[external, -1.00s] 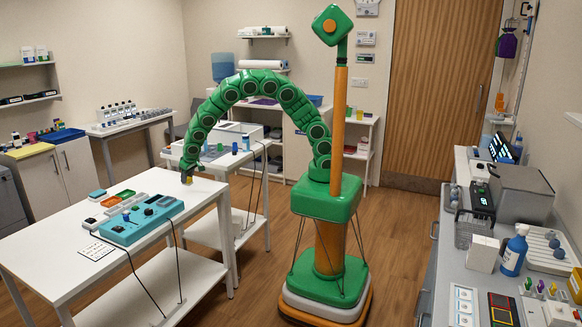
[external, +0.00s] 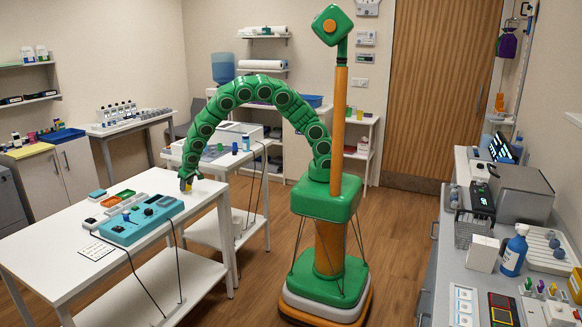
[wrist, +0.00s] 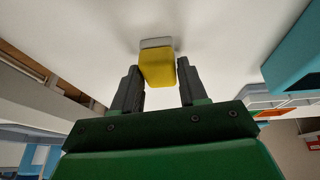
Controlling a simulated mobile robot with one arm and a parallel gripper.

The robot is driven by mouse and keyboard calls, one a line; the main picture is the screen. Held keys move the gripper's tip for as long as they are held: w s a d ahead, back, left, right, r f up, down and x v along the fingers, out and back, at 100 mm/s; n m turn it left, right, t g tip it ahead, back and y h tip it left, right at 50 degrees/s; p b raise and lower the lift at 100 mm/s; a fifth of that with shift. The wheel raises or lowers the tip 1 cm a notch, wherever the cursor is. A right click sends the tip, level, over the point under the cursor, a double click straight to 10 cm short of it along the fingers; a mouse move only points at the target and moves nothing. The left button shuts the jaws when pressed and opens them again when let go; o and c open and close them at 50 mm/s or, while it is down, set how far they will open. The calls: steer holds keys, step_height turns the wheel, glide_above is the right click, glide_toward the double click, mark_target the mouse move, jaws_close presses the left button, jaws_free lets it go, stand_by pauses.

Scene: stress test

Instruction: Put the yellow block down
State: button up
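The yellow block (wrist: 157,68) is between the two dark fingers of my gripper (wrist: 158,72) in the wrist view. Its far end has a pale grey band. The fingers stand close along its sides; I cannot tell whether they press on it. In the external view, my gripper (external: 187,184) points down at the back right part of the white table (external: 50,222), with the yellow block (external: 188,187) small and partly hidden between the fingers. It is very near the table top; whether it touches is too small to tell.
A teal box with controls (external: 140,220) stands on the table, left of and nearer than my gripper. The table around the block is clear. A second white table (external: 218,165) stands behind.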

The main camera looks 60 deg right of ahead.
steer(key=o, duration=0.3)
steer(key=shift+o, duration=0.2)
steer(key=shift+r, duration=0.15)
steer(key=d+v, duration=0.1)
steer(key=v, duration=1.1)
steer(key=shift+a, duration=0.45)
